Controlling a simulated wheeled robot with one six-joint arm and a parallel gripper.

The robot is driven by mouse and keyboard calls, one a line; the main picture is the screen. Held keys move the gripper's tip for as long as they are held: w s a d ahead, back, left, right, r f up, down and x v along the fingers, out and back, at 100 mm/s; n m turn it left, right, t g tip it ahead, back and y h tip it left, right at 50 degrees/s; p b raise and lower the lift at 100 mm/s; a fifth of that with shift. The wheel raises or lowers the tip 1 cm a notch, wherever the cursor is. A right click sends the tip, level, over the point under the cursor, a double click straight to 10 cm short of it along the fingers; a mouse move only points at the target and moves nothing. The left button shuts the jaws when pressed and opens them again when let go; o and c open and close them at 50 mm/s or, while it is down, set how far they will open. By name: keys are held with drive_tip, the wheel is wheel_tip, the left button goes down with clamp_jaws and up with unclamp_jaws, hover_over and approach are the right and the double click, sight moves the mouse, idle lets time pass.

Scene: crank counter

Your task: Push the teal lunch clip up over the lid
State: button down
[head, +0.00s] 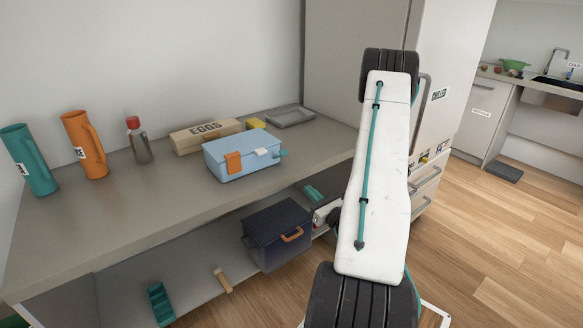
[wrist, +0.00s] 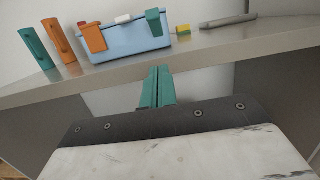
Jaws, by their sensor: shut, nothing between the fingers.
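The light blue lunch box (head: 245,160) stands on the counter and also shows in the wrist view (wrist: 128,46). Its teal clip (head: 282,153) sticks out at the right end in the head view. In the wrist view the teal clip (wrist: 155,23) is at the box's right side, near lid height; whether it lies over the lid I cannot tell. An orange clip (head: 233,162) is on the front. My gripper (wrist: 157,82) is shut and empty, with teal fingers. It is below the countertop's front edge, apart from the box; in the head view it (head: 313,192) is partly behind my arm.
An egg carton (head: 206,135), yellow block (head: 256,123) and grey tray (head: 290,116) stand behind the box. A bottle (head: 139,142) and orange and teal jugs (head: 85,146) stand left. A dark blue box (head: 277,236) is on the lower shelf. The counter's front edge (wrist: 225,46) lies above my fingers.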

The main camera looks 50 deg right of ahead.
sight(293, 174)
drive_tip(key=x, duration=1)
drive_tip(key=shift+w, duration=0.1)
drive_tip(key=shift+w+d+r, duration=0.15)
drive_tip(key=shift+w+r, duration=0.35)
drive_tip(key=shift+r, duration=0.3)
drive_tip(key=shift+w+d+r, duration=0.1)
drive_tip(key=shift+w+r, duration=0.4)
drive_tip(key=shift+r, duration=0.35)
